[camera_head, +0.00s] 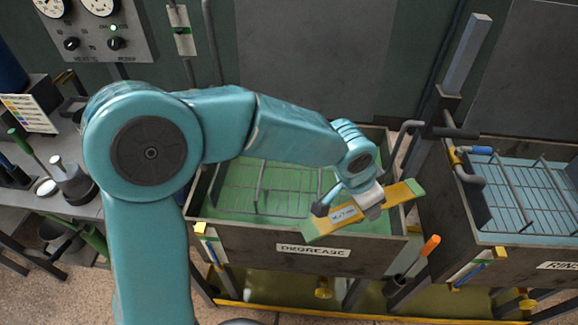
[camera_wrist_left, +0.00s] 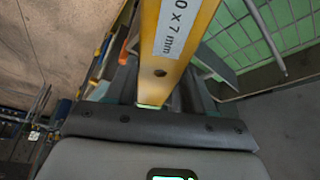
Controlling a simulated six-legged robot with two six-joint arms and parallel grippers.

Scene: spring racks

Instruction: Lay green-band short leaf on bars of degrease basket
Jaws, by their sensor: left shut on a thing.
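A flat yellow leaf with green ends (camera_head: 395,196) and a white size label is held in my left gripper (camera_head: 366,203). It slants above the front right part of the degrease tank (camera_head: 255,245), its right end higher in the picture. In the left wrist view the leaf (camera_wrist_left: 181,70) runs up from the jaws (camera_wrist_left: 155,105), with a dark hole below its label. The wire degrease basket (camera_head: 235,200) sits in the green liquid; its bars also show in the left wrist view (camera_wrist_left: 262,30). My arm hides part of the basket. My right gripper is not in view.
The rinse tank (camera_head: 500,252) with its wire basket (camera_head: 525,195) stands to the right. A grey post (camera_head: 467,55) and pipes rise between the tanks. A bench with tools (camera_head: 75,190) is at left, below a gauge panel (camera_head: 95,28).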

